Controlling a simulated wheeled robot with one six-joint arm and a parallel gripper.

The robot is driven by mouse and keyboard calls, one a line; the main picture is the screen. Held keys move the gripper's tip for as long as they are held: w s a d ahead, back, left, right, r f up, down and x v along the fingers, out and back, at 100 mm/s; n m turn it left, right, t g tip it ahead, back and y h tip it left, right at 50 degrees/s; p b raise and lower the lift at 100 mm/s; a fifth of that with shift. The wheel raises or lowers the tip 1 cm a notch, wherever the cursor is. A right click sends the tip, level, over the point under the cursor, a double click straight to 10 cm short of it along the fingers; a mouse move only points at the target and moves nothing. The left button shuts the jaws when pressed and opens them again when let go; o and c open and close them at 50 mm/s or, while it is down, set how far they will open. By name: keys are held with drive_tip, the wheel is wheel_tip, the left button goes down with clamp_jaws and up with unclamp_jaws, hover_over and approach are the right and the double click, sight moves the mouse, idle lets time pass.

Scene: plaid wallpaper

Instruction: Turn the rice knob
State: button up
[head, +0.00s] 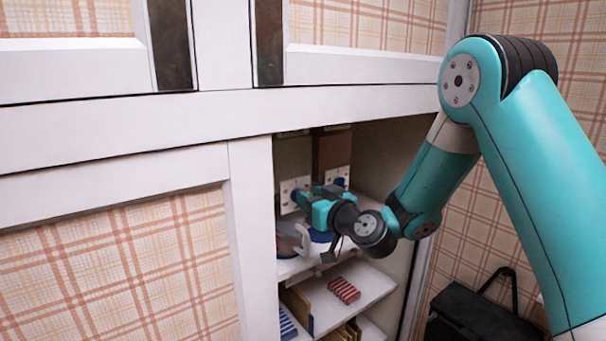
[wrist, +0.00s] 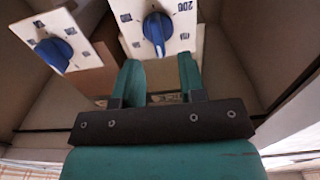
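A blue knob (wrist: 157,28) on a white dial plate (wrist: 183,20) with printed numbers is just past my gripper's fingertips in the wrist view. My gripper (wrist: 160,64) is open and empty, its two green fingers apart below this knob. In the head view my gripper (head: 312,205) is inside the open cabinet, in front of the two dispensers, partly covering the plates.
A lower shelf (head: 362,304) holds a red striped box (head: 344,290). The cabinet's left frame (head: 255,230) and right side wall are close. A black bag (head: 475,318) is at lower right.

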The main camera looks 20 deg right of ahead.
drive_tip(key=shift+p+x, duration=1.55)
drive_tip(key=shift+x, duration=0.2)
drive_tip(key=c, duration=0.7)
